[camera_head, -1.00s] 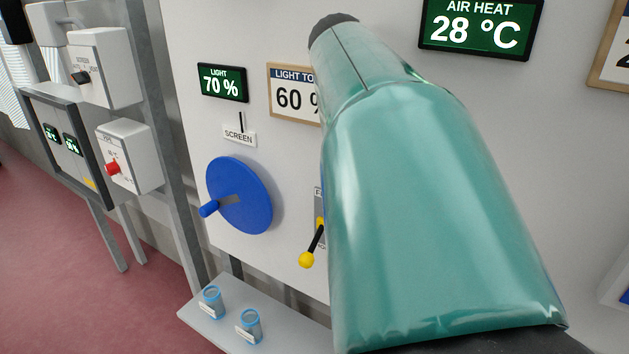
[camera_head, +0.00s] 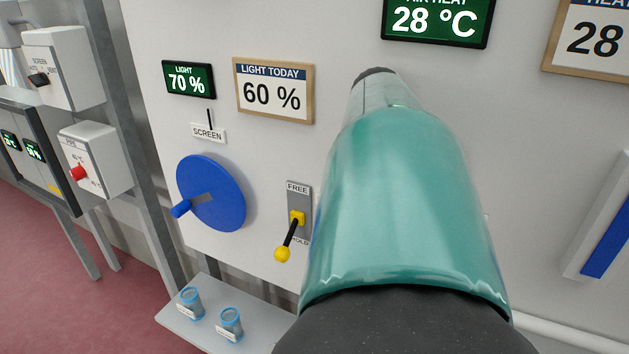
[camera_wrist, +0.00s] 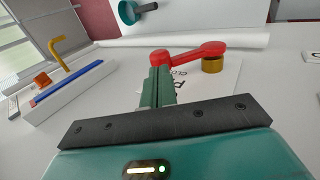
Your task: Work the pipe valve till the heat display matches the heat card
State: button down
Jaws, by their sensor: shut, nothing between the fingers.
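The heat display (camera_head: 438,18) reads 28 °C in the head view, its top cut off. The heat card (camera_head: 592,39), in a wooden frame at the upper right, shows 28, its right part cut off. The valve's red handle (camera_wrist: 190,54) shows in the wrist view, over a brass fitting (camera_wrist: 212,65) and a partly hidden label. My gripper (camera_wrist: 160,72) is shut and empty, its green fingers at the left round end of the red handle. I cannot tell whether they touch it. In the head view my arm hides the valve and gripper.
A blue wheel (camera_head: 218,192) and a yellow-knobbed lever (camera_head: 290,235) are on the panel left of my arm. A shelf (camera_head: 178,335) with two cans juts out below. A blue-fronted strip (camera_head: 606,240) is at right. A white pipe (camera_wrist: 110,43) runs behind the handle.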

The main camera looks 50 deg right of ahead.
jog(key=shift+x, duration=1.05)
jog(key=shift+s+d+f+t, duration=0.15)
jog(key=shift+s+f+t, duration=0.35)
jog(key=shift+s, duration=0.05)
